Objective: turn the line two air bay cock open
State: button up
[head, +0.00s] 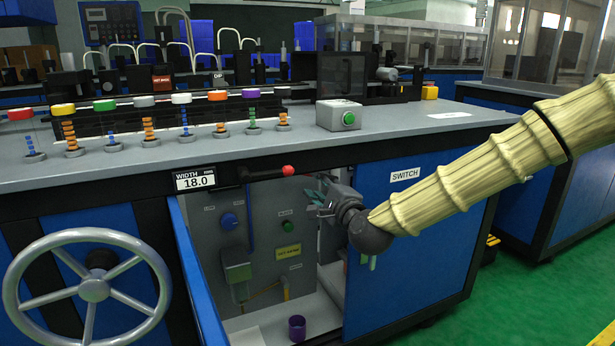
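My gripper (318,192) reaches in from the right at the mouth of an open cabinet bay under the bench. Its fingers look spread and nothing shows between them. A dark lever with a red knob (288,170) sits just left of and above the gripper, at the top edge of the opening, apart from it. Inside the bay, a grey panel (262,215) carries a blue round knob (229,221), a green button (284,227) and a yellow label (288,252). Their small labels are too small to read, so I cannot tell which part is the line two air bay cock. My gripper hides part of the bay's right side.
A blue door (196,275) stands open left of the bay. A blue panel marked SWITCH (405,174) is at right, behind my arm. A purple cup (297,328) stands on the bay floor. A large handwheel (93,289) and a width display (195,180) are at left.

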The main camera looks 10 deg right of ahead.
aim_at(304, 174)
jog(key=w+b, duration=0.1)
jog(key=w, duration=0.2)
jog(key=w+a+b, duration=0.1)
jog(key=w, duration=0.2)
jog(key=w+b, duration=0.1)
jog(key=w, duration=0.2)
jog(key=shift+a+f+b, duration=0.15)
jog(key=shift+a+b, duration=0.25)
jog(key=shift+w+a, duration=0.1)
jog(key=shift+w, duration=0.5)
grip_shut()
